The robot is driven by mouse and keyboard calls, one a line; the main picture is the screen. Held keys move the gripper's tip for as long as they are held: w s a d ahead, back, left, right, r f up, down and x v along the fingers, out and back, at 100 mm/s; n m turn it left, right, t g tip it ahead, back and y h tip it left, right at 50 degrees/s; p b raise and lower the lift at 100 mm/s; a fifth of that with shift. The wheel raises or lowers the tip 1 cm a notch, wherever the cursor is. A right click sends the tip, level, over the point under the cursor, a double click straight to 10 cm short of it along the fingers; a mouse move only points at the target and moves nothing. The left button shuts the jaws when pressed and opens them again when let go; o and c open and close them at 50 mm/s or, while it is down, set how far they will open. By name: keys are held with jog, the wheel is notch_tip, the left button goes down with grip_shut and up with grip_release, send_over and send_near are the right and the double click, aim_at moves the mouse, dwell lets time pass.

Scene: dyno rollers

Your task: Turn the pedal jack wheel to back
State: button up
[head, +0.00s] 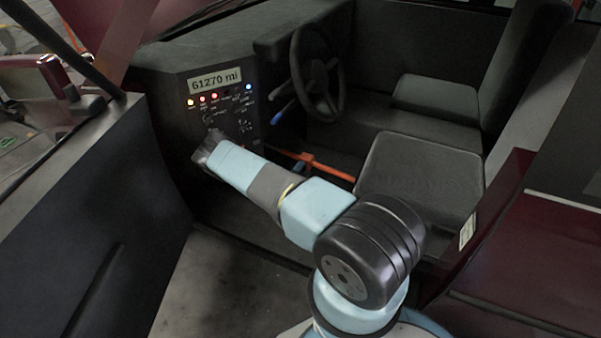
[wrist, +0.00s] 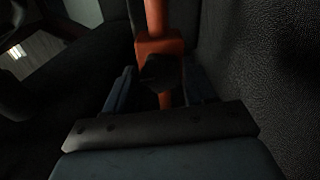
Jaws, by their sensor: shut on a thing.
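The pedal jack is an orange bar (head: 315,163) low in the footwell in the head view, partly hidden behind my arm. In the wrist view its orange body (wrist: 153,46) runs up and down the middle of the picture. A dark wheel (wrist: 157,72) sits on the front of it. My gripper (wrist: 161,80) has one finger on each side of the wheel and is shut on it. The wheel's marking and how far it is turned are too dark to read. In the head view my gripper's fingers are not clearly visible.
A dashboard panel (head: 221,108) with lit lamps and a mileage display stands at the arm's far end. The steering wheel (head: 317,72) and seat (head: 420,178) are to the right. An open door (head: 95,205) borders the left. Bare floor (head: 225,285) shows at front.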

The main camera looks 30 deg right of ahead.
jog(key=shift+s+d+f+m, duration=0.1)
jog(key=shift+s+f+m, duration=0.2)
jog(key=shift+m, duration=0.3)
jog(key=o, duration=1)
jog(key=shift+w+r, duration=0.15)
jog(key=v, duration=1.4)
jog(key=shift+w, duration=0.1)
